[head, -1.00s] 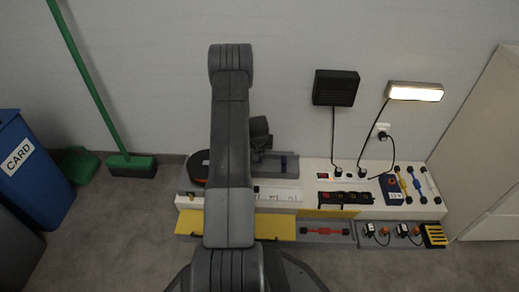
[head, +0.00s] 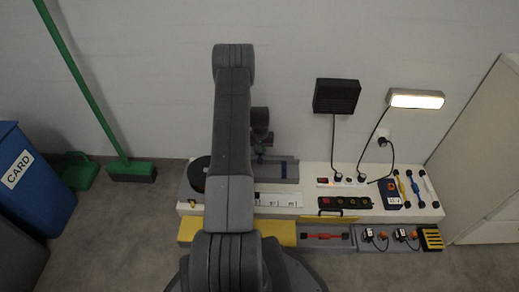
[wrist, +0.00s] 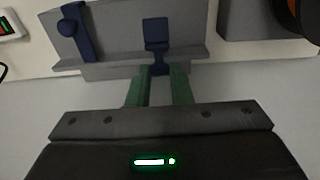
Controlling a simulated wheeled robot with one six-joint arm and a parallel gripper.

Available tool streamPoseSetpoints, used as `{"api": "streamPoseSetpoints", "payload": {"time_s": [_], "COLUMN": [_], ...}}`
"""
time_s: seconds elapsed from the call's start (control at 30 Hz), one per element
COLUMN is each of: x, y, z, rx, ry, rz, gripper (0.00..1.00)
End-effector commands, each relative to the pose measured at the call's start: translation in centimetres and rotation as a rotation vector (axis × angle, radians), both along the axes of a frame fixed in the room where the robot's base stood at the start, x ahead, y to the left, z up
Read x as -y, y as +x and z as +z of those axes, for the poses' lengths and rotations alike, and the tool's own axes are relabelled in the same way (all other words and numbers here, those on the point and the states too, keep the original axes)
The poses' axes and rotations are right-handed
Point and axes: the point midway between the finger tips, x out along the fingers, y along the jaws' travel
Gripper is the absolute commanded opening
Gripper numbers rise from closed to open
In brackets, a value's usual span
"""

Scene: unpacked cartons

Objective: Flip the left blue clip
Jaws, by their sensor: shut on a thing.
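My gripper (wrist: 160,78) has green fingers, and they are closed around the lower end of a blue clip (wrist: 156,36) in the wrist view. The wrist view looks turned around from the head view, so the held clip is the left one there. In the head view my gripper (head: 261,142) is above the grey holder (head: 287,172), and my arm hides part of it.
A white bench (head: 408,212) runs along the wall with a black power strip (head: 345,203). A black round reel (head: 198,175) stands left of my arm. A lit lamp (head: 417,99) and a black box (head: 336,96) are on the wall to the right. A blue bin (head: 35,185) stands far left.

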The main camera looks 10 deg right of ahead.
Motion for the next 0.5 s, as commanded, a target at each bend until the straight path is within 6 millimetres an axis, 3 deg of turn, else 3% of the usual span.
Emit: {"api": "streamPoseSetpoints", "payload": {"time_s": [0.37,0.4,0.5], "x": [0.05,0.05,0.04], "y": [0.03,0.03,0.02], "z": [0.03,0.03,0.04], "rx": [-0.009,-0.009,-0.009], "ry": [0.002,0.002,0.002], "rz": [0.001,0.001,0.001], "gripper": [0.0,0.27,0.4]}}
